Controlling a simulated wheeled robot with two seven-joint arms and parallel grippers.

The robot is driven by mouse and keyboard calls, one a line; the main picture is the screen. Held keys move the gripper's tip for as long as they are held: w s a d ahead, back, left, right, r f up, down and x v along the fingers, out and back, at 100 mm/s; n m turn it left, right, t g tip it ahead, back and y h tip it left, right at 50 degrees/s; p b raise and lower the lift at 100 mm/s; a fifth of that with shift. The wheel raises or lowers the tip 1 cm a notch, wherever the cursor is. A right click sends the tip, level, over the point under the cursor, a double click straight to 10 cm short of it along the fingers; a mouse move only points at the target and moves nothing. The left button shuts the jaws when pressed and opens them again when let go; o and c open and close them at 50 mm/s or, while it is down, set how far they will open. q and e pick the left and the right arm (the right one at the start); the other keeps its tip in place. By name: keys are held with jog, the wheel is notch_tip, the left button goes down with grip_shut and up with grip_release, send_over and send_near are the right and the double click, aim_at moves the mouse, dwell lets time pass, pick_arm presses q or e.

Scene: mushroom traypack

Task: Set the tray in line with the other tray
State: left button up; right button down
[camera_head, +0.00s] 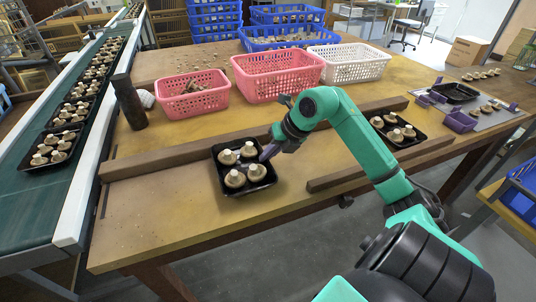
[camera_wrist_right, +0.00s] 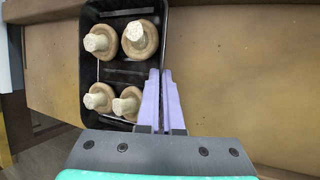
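A black tray (camera_head: 227,178) with several pale mushrooms stands on the wooden table, in front of the long back rail. It also shows in the right wrist view (camera_wrist_right: 122,73). My right gripper (camera_head: 267,151) is at its right side. In the right wrist view its two purple fingers (camera_wrist_right: 161,85) are close together, one on each side of the tray's right wall, shut on it. The other black tray (camera_head: 408,141) with mushrooms sits farther right between the back and front rails, partly near my arm. My left gripper is not in view.
The wooden back rail (camera_head: 160,161) runs behind the near tray; a shorter front rail (camera_head: 345,180) lies to its right. Pink baskets (camera_head: 193,104) and a white basket (camera_head: 350,74) stand behind. A dark post (camera_head: 129,103) stands left. The conveyor (camera_head: 30,200) carries more trays.

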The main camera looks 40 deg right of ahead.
jog(key=shift+f, duration=0.1)
jog(key=c, duration=1.5)
grip_release()
jog(key=o, duration=0.4)
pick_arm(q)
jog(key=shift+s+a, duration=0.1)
pick_arm(e)
jog(key=shift+s+d+r+p, duration=0.15)
jog(key=shift+r+p, duration=0.1)
jog(key=shift+r, duration=0.3)
jog(key=shift+s+r+p, duration=0.1)
jog(key=shift+r+p, duration=0.15)
jog(key=shift+r, duration=0.3)
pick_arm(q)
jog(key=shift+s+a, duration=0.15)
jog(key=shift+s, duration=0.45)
pick_arm(e)
jog(key=v, duration=1)
jog(key=shift+s+r, duration=0.25)
jog(key=shift+r, duration=0.1)
